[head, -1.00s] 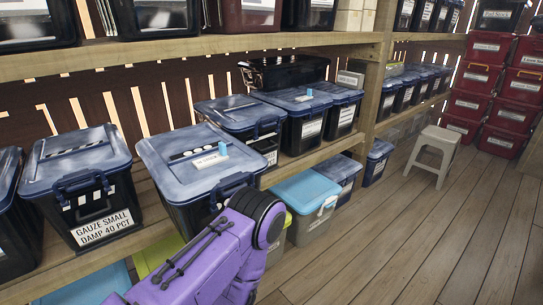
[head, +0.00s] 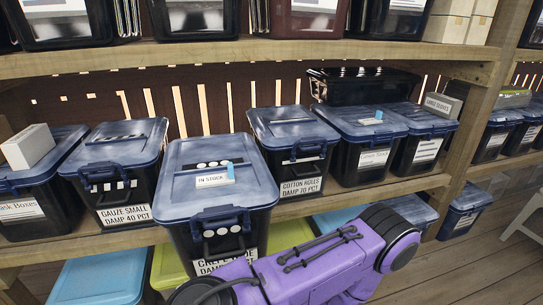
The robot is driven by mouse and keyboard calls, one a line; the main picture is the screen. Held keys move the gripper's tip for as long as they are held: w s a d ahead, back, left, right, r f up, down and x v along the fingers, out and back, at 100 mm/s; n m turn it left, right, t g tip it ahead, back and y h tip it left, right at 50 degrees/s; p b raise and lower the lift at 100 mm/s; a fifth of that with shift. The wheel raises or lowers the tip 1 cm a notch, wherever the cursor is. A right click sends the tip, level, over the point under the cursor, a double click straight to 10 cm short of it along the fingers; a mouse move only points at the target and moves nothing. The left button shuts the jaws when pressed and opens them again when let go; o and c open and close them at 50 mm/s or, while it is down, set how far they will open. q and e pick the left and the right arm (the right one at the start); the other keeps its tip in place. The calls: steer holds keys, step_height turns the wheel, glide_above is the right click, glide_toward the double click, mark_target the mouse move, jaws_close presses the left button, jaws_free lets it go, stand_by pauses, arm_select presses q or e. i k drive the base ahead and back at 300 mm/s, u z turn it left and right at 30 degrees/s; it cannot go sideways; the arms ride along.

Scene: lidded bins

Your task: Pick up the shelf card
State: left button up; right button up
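A small white card reading "IN STOCK" (head: 211,181) stands on the blue lid of the middle bin (head: 190,200), with a light blue piece (head: 231,171) beside its right end. I take it to be the shelf card. The bin's front label is partly hidden by my purple arm, which crosses the bottom of the head view. No gripper fingers show, so I cannot see either gripper.
Bins stand close on both sides: Gauze Small (head: 118,170) on the left, Cotton Rolls (head: 294,140) on the right. The upper shelf board (head: 240,47) runs above them. A white box (head: 28,147) sits on the far left lid.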

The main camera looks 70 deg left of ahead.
mark_target(226, 179)
steer(key=i, duration=1.55)
steer(key=u, duration=3.4)
steer(key=i, duration=0.2)
steer(key=u, duration=0.05)
